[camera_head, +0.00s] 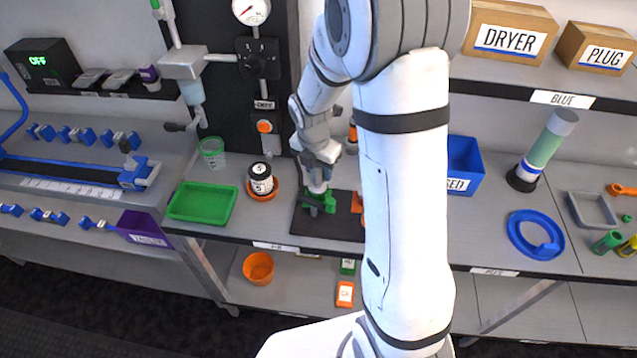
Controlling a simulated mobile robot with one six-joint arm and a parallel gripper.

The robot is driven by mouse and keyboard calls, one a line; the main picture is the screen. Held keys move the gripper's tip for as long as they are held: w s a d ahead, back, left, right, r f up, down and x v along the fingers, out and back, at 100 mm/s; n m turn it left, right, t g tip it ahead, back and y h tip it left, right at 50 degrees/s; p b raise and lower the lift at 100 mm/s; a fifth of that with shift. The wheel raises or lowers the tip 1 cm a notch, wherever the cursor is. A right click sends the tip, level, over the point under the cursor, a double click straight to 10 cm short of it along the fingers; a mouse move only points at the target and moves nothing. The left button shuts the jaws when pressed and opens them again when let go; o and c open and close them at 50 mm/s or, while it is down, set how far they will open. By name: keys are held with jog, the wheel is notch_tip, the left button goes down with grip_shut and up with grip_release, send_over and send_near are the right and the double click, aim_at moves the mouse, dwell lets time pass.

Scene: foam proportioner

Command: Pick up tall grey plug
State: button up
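My gripper (318,187) points down over the black mat (300,222) in the middle of the bench. Its fingertips are at a small green part (312,197) on the mat. They are too small and too covered to tell whether they are open or shut, or touching anything. A small grey piece (318,208) shows at the green part, below the fingertips. I cannot tell whether it is the tall grey plug. My arm hides the right part of the mat and an orange piece (357,203) there.
Left of the mat are a black-and-white jar (261,180) on an orange dish and a green tray (203,203). A dark panel with a gauge (251,10) stands behind. At right are a blue bin (463,165), a grey-topped green cylinder (545,145) and a blue ring (537,235).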

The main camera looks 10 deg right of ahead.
grip_shut()
jog(key=shift+r, duration=0.1)
dwell(0.3)
